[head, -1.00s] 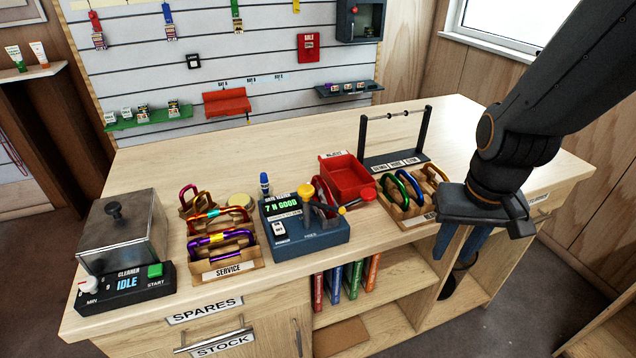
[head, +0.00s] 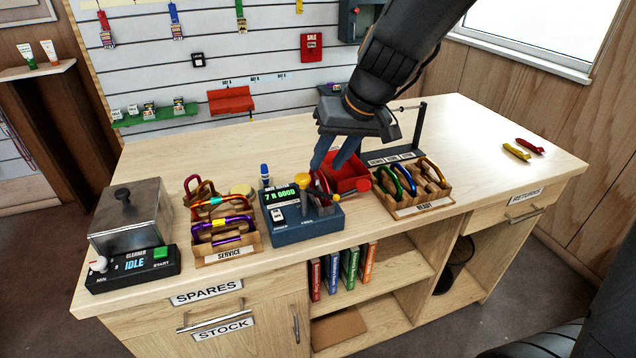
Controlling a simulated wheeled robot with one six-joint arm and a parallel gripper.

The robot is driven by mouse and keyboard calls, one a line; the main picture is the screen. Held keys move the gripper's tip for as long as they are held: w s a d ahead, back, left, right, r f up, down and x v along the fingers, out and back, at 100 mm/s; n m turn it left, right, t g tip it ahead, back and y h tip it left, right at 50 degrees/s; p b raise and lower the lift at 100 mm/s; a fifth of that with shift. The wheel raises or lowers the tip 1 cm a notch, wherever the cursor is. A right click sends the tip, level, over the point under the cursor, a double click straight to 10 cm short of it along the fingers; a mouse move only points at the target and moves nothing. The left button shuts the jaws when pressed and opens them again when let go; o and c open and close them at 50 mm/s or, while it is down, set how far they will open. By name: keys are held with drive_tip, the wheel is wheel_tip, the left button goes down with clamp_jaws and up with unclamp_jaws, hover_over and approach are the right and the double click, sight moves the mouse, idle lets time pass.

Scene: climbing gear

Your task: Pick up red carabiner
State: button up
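A red carabiner (head: 321,184) stands at the blue tester (head: 301,227), whose display reads "7 N GOOD". It is partly hidden by the tester's yellow-topped post and by my gripper. My gripper (head: 325,166) is above and just behind the tester, its two blue fingers pointing down with a gap between them. It looks open and empty; I cannot tell whether a finger touches the carabiner.
A red bin (head: 350,184) stands right behind the tester. The ready rack (head: 424,208) holds blue, green and orange carabiners. The metal cleaner (head: 130,220) is at left. A red item (head: 530,146) and a yellow item (head: 516,152) lie at right, with bare counter around them.

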sight(321, 174)
drive_tip(key=shift+p+x, duration=0.45)
drive_tip(key=shift+x, duration=2.4)
drive_tip(key=shift+s+f, duration=0.1)
drive_tip(key=shift+s, duration=0.05)
drive_tip(key=shift+c, duration=0.2)
clamp_jaws()
